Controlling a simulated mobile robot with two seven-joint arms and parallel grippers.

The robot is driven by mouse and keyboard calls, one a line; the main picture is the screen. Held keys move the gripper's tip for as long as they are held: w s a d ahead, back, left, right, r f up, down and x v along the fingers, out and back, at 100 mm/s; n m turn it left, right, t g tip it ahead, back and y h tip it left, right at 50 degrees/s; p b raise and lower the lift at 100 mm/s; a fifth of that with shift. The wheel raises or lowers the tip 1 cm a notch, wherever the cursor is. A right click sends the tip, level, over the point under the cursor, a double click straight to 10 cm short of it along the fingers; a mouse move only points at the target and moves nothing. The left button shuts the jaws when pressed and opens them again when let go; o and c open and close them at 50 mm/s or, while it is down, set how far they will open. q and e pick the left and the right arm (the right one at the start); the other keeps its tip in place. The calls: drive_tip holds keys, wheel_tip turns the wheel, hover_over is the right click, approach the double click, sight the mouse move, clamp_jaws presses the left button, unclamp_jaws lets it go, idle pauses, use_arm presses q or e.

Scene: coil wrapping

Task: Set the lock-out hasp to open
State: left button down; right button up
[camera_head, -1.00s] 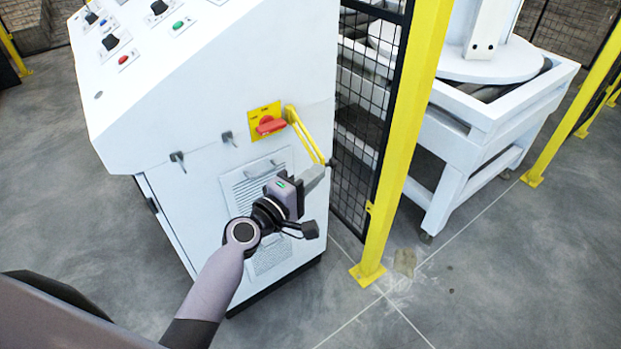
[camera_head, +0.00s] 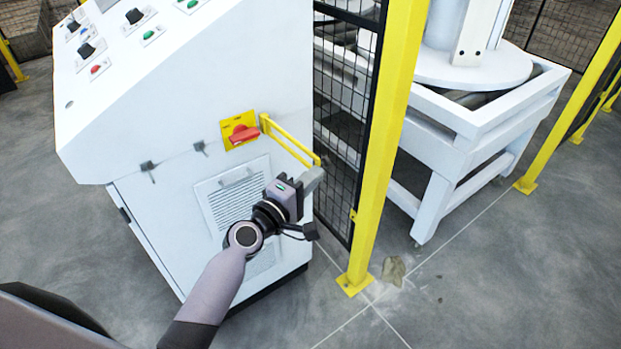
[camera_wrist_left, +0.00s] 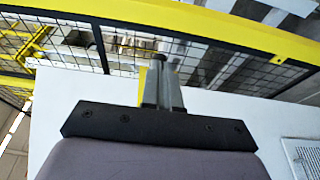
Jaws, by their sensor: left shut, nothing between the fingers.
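The lock-out hasp (camera_head: 288,140) is a yellow double bar on the white cabinet's front, beside a red rotary switch (camera_head: 243,134) on a yellow plate. It slants down and right from the plate, its free end at the cabinet's right edge. My left gripper (camera_head: 314,177) is shut and empty, just below that free end; I cannot tell whether they touch. In the left wrist view the shut fingers (camera_wrist_left: 160,86) point ahead, with a yellow strip, likely the hasp (camera_wrist_left: 142,84), partly hidden behind them. My right gripper is not in view.
The white cabinet (camera_head: 150,200) has a sloped button panel, two small dark latches and a louvred vent (camera_head: 235,200). A yellow fence post (camera_head: 385,150) and black mesh (camera_head: 343,110) stand close right of the gripper. Open grey floor (camera_head: 500,280) lies right.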

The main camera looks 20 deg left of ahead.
use_arm(q)
drive_tip(key=shift+w+d, duration=0.95)
drive_tip(key=shift+w, duration=0.15)
drive_tip(key=shift+d+r, duration=0.1)
